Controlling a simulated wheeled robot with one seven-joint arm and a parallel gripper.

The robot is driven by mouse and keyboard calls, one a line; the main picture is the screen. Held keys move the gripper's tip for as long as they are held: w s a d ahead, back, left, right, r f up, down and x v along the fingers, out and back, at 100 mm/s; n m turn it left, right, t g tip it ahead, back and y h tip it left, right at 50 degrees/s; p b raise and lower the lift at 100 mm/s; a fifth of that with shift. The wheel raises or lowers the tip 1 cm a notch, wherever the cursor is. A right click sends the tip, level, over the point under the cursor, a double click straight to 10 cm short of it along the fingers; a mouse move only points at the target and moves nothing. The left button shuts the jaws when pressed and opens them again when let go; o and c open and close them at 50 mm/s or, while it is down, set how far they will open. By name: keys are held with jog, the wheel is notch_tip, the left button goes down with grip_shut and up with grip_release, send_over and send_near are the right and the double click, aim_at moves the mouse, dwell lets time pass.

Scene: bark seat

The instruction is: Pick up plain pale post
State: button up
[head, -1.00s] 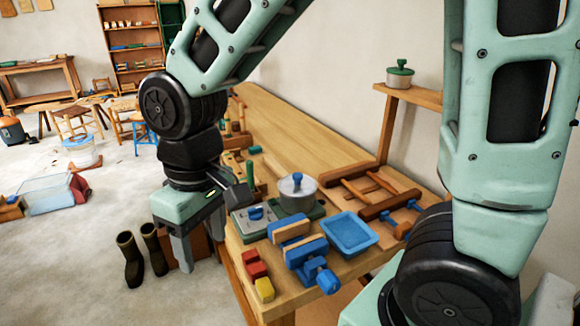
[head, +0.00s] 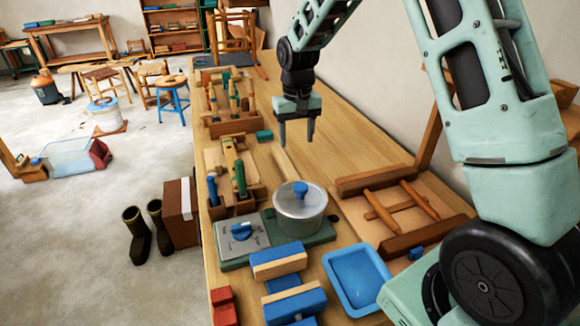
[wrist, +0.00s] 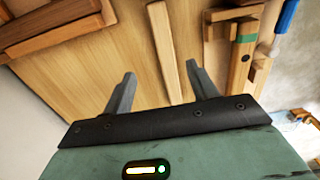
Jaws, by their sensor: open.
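The plain pale post (head: 284,163) lies on the wooden workbench, just in front of my gripper (head: 297,141) in the head view. In the wrist view the post (wrist: 165,50) is a long pale wooden bar with no band, running away from between my fingers. My gripper (wrist: 160,76) is open and empty, its two fingers pointing down at the bench. The near end of the post is hidden behind the gripper body in the wrist view. The fingers look apart from the post; the exact height gap cannot be told.
A post with a green band (wrist: 245,38) lies to the right in the wrist view, near wooden racks. A lidded pot (head: 300,213), a blue tray (head: 357,279) and a wooden frame (head: 383,240) stand nearer on the bench. Bare bench (head: 345,140) lies right of the gripper.

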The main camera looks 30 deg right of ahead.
jog(key=p, duration=0.1)
send_over(294, 178)
jog(key=f, duration=0.5)
jog(key=d+f, duration=0.1)
jog(key=f, duration=0.2)
jog(key=shift+w, duration=0.4)
jog(key=shift+s+a+f+p, duration=0.15)
jog(key=shift+f+p, duration=0.2)
jog(key=shift+f, duration=0.5)
jog(key=shift+s+a+f+p, duration=0.15)
jog(key=shift+f+p, duration=0.15)
jog(key=shift+f, duration=0.55)
jog(key=shift+s+a+f+p, duration=0.15)
jog(key=shift+f+p, duration=0.2)
jog(key=shift+f, duration=0.5)
jog(key=c, duration=1.2)
